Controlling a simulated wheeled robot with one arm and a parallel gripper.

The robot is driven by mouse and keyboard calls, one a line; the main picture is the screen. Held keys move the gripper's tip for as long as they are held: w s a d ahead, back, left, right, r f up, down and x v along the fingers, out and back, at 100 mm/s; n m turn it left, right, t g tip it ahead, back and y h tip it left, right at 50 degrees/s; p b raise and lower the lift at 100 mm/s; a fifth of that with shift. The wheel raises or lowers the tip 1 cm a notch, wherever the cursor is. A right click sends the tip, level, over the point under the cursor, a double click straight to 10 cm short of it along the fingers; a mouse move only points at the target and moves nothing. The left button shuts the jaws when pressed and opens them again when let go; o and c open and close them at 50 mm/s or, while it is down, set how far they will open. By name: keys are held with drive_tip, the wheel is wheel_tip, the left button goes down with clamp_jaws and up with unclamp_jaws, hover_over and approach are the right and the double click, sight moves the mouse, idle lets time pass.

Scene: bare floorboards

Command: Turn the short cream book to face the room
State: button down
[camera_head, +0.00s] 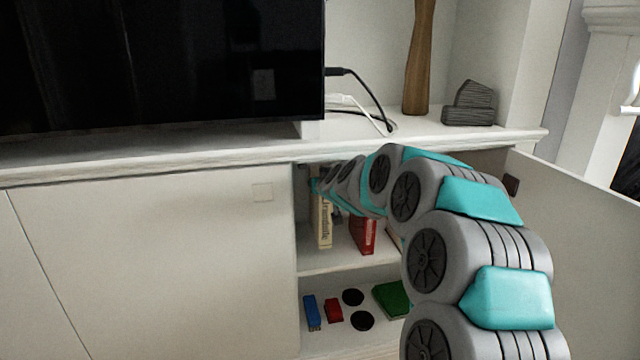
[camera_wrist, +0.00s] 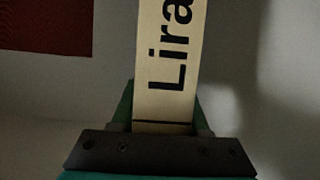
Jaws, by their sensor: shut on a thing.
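The cream book (camera_head: 324,221) stands upright on the upper shelf inside the open cabinet, with dark lettering on its spine facing out. In the wrist view the cream book (camera_wrist: 170,70) fills the middle, with large black letters reading "Lira". My gripper (camera_wrist: 165,120) is shut on the lower part of the book in that view, one finger on each side. In the head view my arm reaches into the cabinet from the right, and my gripper is mostly hidden behind the arm's links near the book's top.
A red book (camera_head: 363,234) leans on the same shelf to the right. The lower shelf holds a blue item (camera_head: 312,312), a small red item (camera_head: 333,311), two black discs (camera_head: 353,297) and a green book (camera_head: 391,299). An open cabinet door (camera_head: 590,240) stands at right.

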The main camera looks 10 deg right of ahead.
drive_tip(key=shift+r, duration=0.1)
drive_tip(key=shift+c, duration=1.6)
unclamp_jaws()
drive_tip(key=shift+s, duration=0.1)
